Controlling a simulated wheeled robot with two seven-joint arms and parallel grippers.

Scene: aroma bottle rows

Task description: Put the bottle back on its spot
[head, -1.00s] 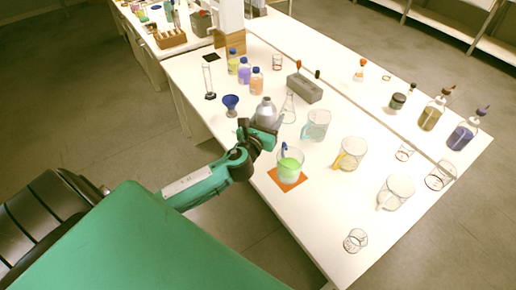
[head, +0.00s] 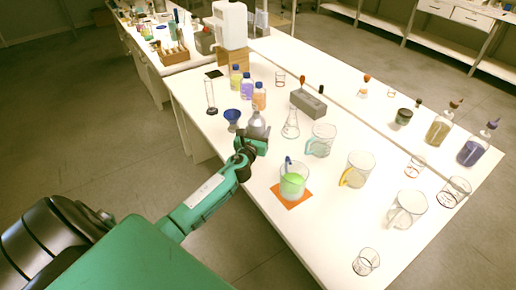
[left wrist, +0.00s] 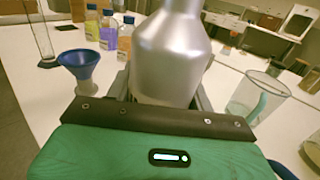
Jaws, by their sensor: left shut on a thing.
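A silver metal bottle (head: 257,121) with a narrow neck is upright in my left gripper (head: 250,143), near the table's left edge. In the left wrist view the bottle (left wrist: 172,62) fills the middle, its lower end hidden behind the gripper body. The fingers are shut around it. Whether its base touches the table is hidden. A small black square (head: 214,73) lies bare at the table's far left corner. An orange square mat (head: 291,196) lies to the right under a beaker of green liquid (head: 292,183). My right gripper is not in view.
A blue funnel (head: 232,116) stands close left of the bottle, and a conical flask (head: 290,127) stands to its right. Behind are three capped bottles (head: 246,87) and a grey block (head: 308,103). Glass beakers (head: 320,141) stand farther right. Bare table shows between the beakers.

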